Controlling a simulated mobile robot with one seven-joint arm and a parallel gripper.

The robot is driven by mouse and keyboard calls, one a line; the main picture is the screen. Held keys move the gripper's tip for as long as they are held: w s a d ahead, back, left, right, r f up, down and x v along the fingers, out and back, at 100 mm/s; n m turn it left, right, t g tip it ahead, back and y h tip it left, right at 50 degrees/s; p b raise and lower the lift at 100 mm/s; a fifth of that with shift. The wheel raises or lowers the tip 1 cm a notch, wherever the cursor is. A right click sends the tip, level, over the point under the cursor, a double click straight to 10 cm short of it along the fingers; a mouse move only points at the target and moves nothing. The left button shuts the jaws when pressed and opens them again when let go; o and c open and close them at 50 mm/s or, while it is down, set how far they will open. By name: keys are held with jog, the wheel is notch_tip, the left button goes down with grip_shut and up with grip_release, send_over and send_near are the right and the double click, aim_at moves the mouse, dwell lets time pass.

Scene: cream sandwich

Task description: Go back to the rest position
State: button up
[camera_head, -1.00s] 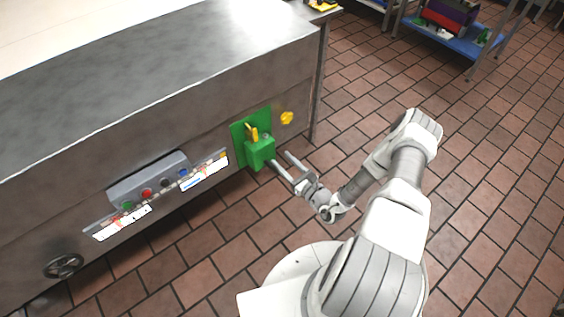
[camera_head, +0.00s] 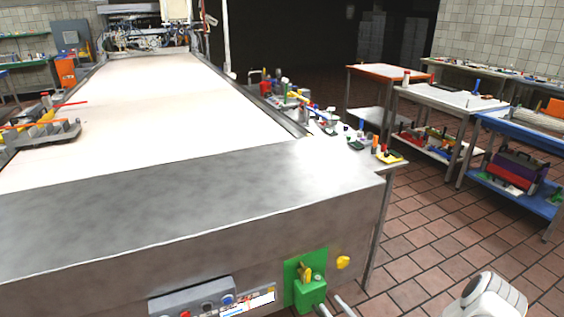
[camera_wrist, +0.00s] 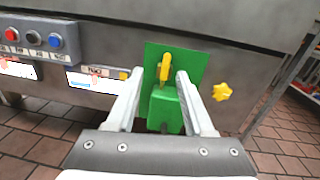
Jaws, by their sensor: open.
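My gripper (camera_wrist: 161,117) is open in the wrist view, its two fingers pointing at the machine front. Between the fingers, a green box with a green back plate (camera_wrist: 193,62) and a yellow handle (camera_wrist: 165,67) shows on the machine. I cannot tell how far the fingertips are from the box. The green plate (camera_head: 291,272) also shows at the bottom of the head view, with the yellow handle (camera_head: 306,273) upright. Only a bit of my fingers shows there, just right of the box; the rest of my gripper is below the picture.
The steel machine (camera_head: 200,215) with a long white belt (camera_head: 140,110) fills the left and middle. A yellow knob (camera_head: 343,262) sits right of the plate. A control panel (camera_head: 192,300) is left of it. Tables and a blue shelf (camera_head: 525,190) stand right, with open tiled floor (camera_head: 425,230) before them.

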jog(key=s+a+r+n+g+y, duration=0.2)
jog(key=s+a+r+n+g, duration=0.25)
jog(key=r, duration=0.45)
jog(key=s+a+r+n+g+y, duration=0.1)
jog(key=a+r+n+g, duration=0.2)
jog(key=r+n+g, duration=0.4)
jog(key=s+a+r+n+g+y, duration=0.2)
jog(key=a+r+n+g, duration=0.2)
jog(key=r+n, duration=0.5)
jog(key=s+d+r+n+t+h, duration=0.1)
jog(key=s+d+r+n+h, duration=0.1)
jog(key=s+r+n+h, duration=0.1)
jog(key=s+d+r+n+t+h+p, duration=0.1)
jog(key=s+d+r+n+t+h, duration=0.1)
jog(key=s+r+h, duration=0.3)
jog(key=s+d+r+n+t+h, duration=0.2)
jog(key=s+d+r+n+h, duration=0.2)
jog(key=s+r, duration=0.5)
notch_tip(320, 180, up, 2)
jog(key=shift+s+r+h, duration=0.15)
jog(key=shift+s+h, duration=0.1)
jog(key=shift+h, duration=0.35)
jog(key=shift+n, duration=0.25)
